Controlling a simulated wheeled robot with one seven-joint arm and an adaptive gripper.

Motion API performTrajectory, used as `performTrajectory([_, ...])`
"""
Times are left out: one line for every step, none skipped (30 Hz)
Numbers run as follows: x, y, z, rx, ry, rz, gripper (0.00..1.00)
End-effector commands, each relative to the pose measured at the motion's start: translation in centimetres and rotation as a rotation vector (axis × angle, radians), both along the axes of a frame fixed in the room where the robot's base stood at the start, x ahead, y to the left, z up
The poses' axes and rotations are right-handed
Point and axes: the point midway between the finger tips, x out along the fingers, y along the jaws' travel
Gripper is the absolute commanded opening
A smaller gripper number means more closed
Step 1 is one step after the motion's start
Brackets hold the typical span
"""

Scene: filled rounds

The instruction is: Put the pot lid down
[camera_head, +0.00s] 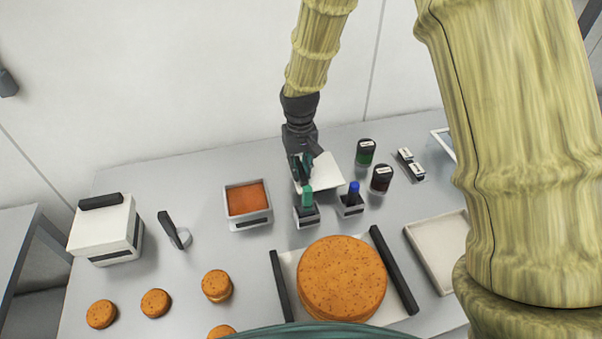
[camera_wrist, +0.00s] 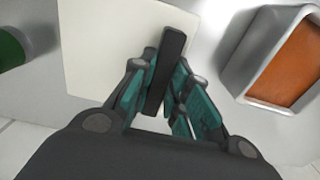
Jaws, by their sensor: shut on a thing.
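The pot lid is a white square plate (camera_head: 322,174) with a dark bar handle (camera_wrist: 172,50). My gripper (camera_head: 301,168) is shut on the handle, and its teal fingers (camera_wrist: 160,82) show on both sides of the bar in the wrist view. The plate also shows in the wrist view (camera_wrist: 108,45). The lid is at the back middle of the table, right of an open pot of orange filling (camera_head: 248,199). I cannot tell whether its underside touches the table.
Green (camera_head: 307,199) and blue (camera_head: 353,190) topped tools stand in holders just in front of the lid. Two dark jars (camera_head: 381,179) (camera_head: 366,152) stand to its right. A lidded white box (camera_head: 105,232) is far left. A large orange round (camera_head: 341,278) lies on a tray in front.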

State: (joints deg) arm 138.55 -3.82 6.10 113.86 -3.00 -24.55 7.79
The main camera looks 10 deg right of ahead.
Motion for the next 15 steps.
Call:
performTrajectory([-0.1,0.0,-0.6,0.000,0.004,0.000,0.00])
performTrajectory([-0.1,0.0,-0.9,-0.001,0.004,0.000,0.00])
performTrajectory([-0.1,0.0,-1.3,-0.001,0.004,0.000,0.00])
performTrajectory([-0.1,0.0,-1.7,-0.001,0.003,0.000,0.00])
performTrajectory([-0.1,0.0,-2.0,-0.001,0.004,0.000,0.00])
performTrajectory([-0.1,-0.1,-2.4,-0.001,0.003,0.000,0.00])
performTrajectory([-0.1,-0.1,-2.5,-0.001,0.003,0.000,0.00])
performTrajectory([-0.1,-0.1,-2.7,-0.001,0.002,0.000,0.00])
performTrajectory([-0.1,-0.1,-2.8,0.000,0.002,0.000,0.00])
performTrajectory([-0.1,-0.1,-2.9,0.000,0.001,0.000,0.00])
performTrajectory([-0.1,-0.1,-2.9,0.000,0.001,0.000,0.00])
performTrajectory([-0.1,-0.1,-2.9,0.000,0.001,0.000,0.00])
performTrajectory([-0.1,-0.1,-2.9,0.000,0.001,0.000,0.00])
performTrajectory([-0.1,-0.1,-2.9,0.000,0.001,0.000,0.00])
performTrajectory([-0.1,-0.1,-2.9,0.000,0.001,0.000,0.00])
